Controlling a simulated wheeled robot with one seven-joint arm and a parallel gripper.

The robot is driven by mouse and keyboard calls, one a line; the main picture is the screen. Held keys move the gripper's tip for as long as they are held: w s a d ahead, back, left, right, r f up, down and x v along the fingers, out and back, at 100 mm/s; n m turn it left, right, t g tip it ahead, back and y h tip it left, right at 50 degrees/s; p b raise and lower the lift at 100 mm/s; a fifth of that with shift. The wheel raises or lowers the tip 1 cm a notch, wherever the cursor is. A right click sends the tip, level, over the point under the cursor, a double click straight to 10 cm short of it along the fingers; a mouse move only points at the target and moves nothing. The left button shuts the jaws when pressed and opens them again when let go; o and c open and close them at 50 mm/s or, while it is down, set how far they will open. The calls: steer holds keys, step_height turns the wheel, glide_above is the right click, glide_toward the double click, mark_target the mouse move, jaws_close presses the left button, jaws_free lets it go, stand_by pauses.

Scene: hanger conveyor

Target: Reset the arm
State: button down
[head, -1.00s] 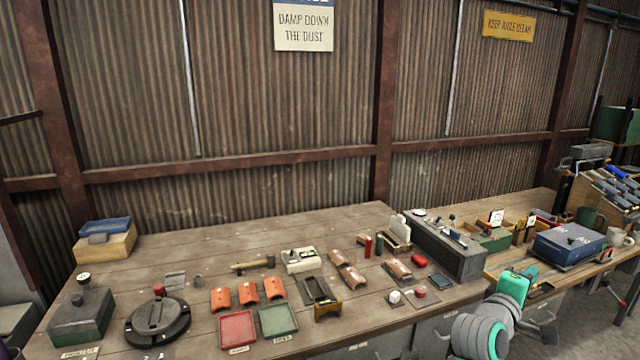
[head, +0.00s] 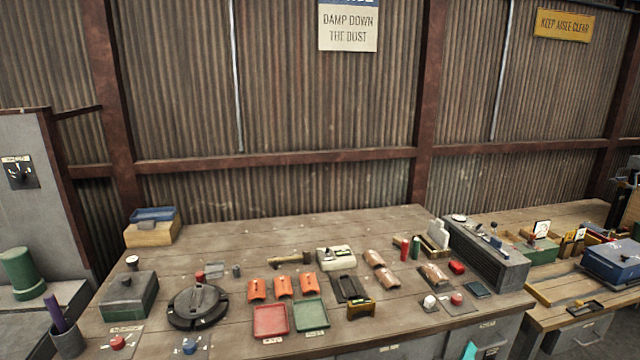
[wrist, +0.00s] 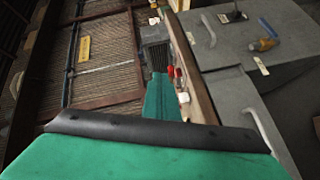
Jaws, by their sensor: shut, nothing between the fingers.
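My gripper (wrist: 162,88) shows in the wrist view as a narrow teal shape beyond the black-edged teal wrist housing. It is shut and holds nothing. In the head view only a small teal piece of my arm (head: 470,351) shows at the bottom edge, right of centre, in front of the bench drawers. The rest of the arm is out of that view.
A long wooden workbench (head: 330,232) carries orange tiles (head: 282,287), a red tray (head: 270,320), a green tray (head: 310,315), a round black device (head: 197,308) and a grey ribbed box (head: 487,252). A blue box (head: 612,262) stands on the right bench. Grey drawers are below.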

steer(key=s+a+f+m+t+y, duration=0.1)
steer(key=s+a+f+y, duration=0.1)
steer(key=s+a+f, duration=0.55)
steer(key=s+a+f+m+t+y, duration=0.15)
steer(key=a+f, duration=0.25)
steer(key=a, duration=0.7)
steer(key=s+a+f+y, duration=0.3)
steer(key=s+a+f, duration=0.2)
steer(key=a, duration=0.4)
steer(key=s+a+r+m+y, duration=0.1)
steer(key=s+a, duration=0.2)
steer(key=s, duration=0.5)
steer(key=s+a+r+m+y, duration=0.1)
steer(key=s+a, duration=0.3)
steer(key=s, duration=0.5)
steer(key=s+a+r+m+y, duration=0.1)
steer(key=s+a, duration=0.3)
steer(key=s, duration=0.5)
steer(key=shift+r+t+y, duration=0.35)
steer(key=shift+r+y, duration=0.15)
steer(key=shift+y, duration=0.35)
